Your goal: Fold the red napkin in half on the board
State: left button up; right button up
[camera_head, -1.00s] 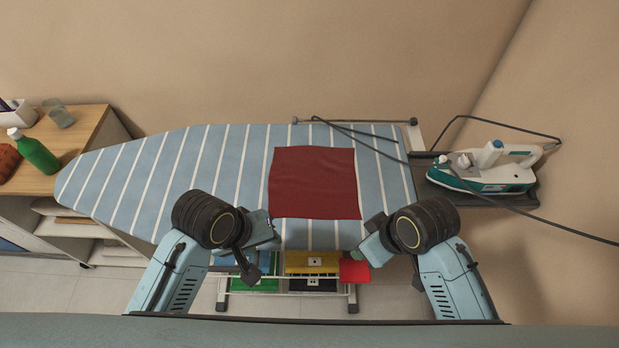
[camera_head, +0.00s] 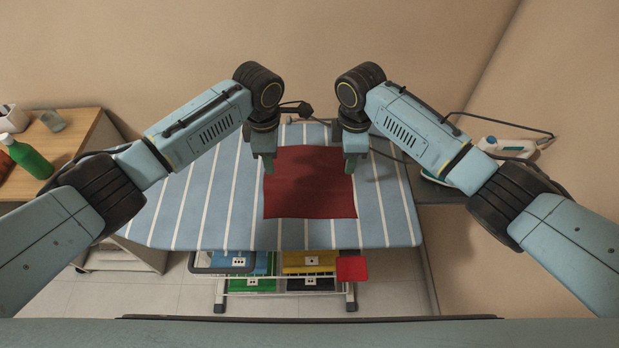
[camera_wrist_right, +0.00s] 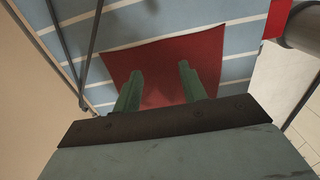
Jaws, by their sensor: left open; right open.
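The red napkin (camera_head: 308,188) lies flat and unfolded on the striped ironing board (camera_head: 390,220). My left gripper (camera_head: 268,168) is open and empty above the napkin's far left corner. My right gripper (camera_head: 350,165) is open above its far right corner, pointing down. In the right wrist view the napkin (camera_wrist_right: 205,55) lies beyond the two green fingers of the right gripper (camera_wrist_right: 160,85), which are spread apart with nothing between them. The head view does not show whether the fingertips touch the cloth.
The iron (camera_head: 505,147) stands on a rest at the right, partly behind my right arm. A green bottle (camera_head: 30,160) stands on a wooden cabinet (camera_head: 85,130) at the left. Colored bins (camera_head: 308,262) sit below the board. The near part of the board is clear.

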aim_at(274, 180)
pick_arm(q)
notch_tip(274, 180, down, 7)
jog(key=shift+r, duration=0.15)
pick_arm(e)
notch_tip(274, 180, down, 7)
jog(key=shift+r, duration=0.15)
pick_arm(q)
jog(key=shift+c, duration=0.3)
pick_arm(e)
jog(key=shift+c, duration=0.3)
pick_arm(q)
jog(key=shift+f, duration=0.2)
grip_shut()
pick_arm(e)
grip_shut()
pick_arm(q)
jog(key=shift+r, duration=0.15)
